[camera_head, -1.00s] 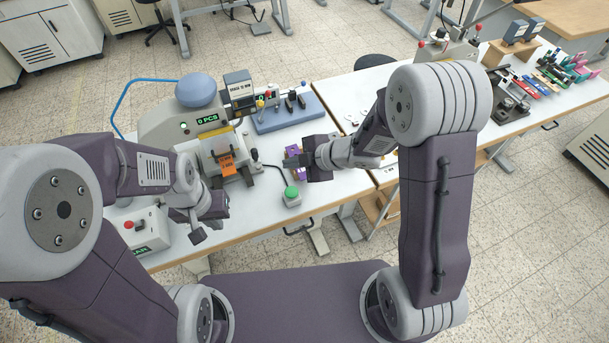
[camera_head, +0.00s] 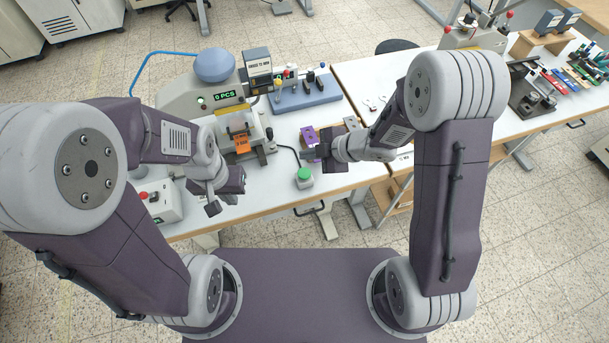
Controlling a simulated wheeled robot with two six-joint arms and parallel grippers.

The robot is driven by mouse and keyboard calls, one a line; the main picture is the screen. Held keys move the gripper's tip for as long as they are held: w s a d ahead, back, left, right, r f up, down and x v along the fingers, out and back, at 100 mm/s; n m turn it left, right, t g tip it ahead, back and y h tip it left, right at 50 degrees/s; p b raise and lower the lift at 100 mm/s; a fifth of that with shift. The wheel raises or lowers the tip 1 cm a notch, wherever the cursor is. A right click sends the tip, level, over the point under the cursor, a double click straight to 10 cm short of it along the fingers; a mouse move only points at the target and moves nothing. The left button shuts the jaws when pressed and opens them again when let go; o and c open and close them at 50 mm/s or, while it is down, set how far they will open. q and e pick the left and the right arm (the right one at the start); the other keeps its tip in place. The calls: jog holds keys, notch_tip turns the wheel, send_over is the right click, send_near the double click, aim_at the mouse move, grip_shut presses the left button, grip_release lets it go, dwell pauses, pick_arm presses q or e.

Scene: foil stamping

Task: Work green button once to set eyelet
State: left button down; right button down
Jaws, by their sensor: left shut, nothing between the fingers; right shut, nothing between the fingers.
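The green button (camera_head: 304,174) is a dome on a small grey box near the table's front edge. My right gripper (camera_head: 308,153) is shut and empty, just behind the button in the picture; I cannot tell its height above the table or whether it touches anything. My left gripper (camera_head: 212,208) is shut and empty, left of the button and in front of the grey press (camera_head: 185,100). The press has a "0 PCS" display (camera_head: 229,95) and an orange part (camera_head: 241,143) at its front. No eyelet can be made out.
A purple block (camera_head: 309,137) lies behind my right gripper, partly hidden. A blue-grey stand (camera_head: 308,95) with small tools is further back. A control box with a red knob (camera_head: 144,196) is at left. Bare table (camera_head: 345,185) shows right of the button.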

aim_at(307, 174)
notch_tip(307, 174, down, 6)
jog(key=b, duration=0.4)
jog(key=shift+r, duration=0.15)
jog(key=shift+f+b, duration=0.25)
jog(key=shift+b, duration=0.2)
dwell(1.1)
jog(key=shift+f, duration=0.45)
jog(key=shift+f+b, duration=0.65)
jog(key=shift+b, duration=0.15)
dwell(0.4)
jog(key=shift+r, duration=0.15)
jog(key=shift+r+p, duration=0.95)
jog(key=shift+p, duration=0.15)
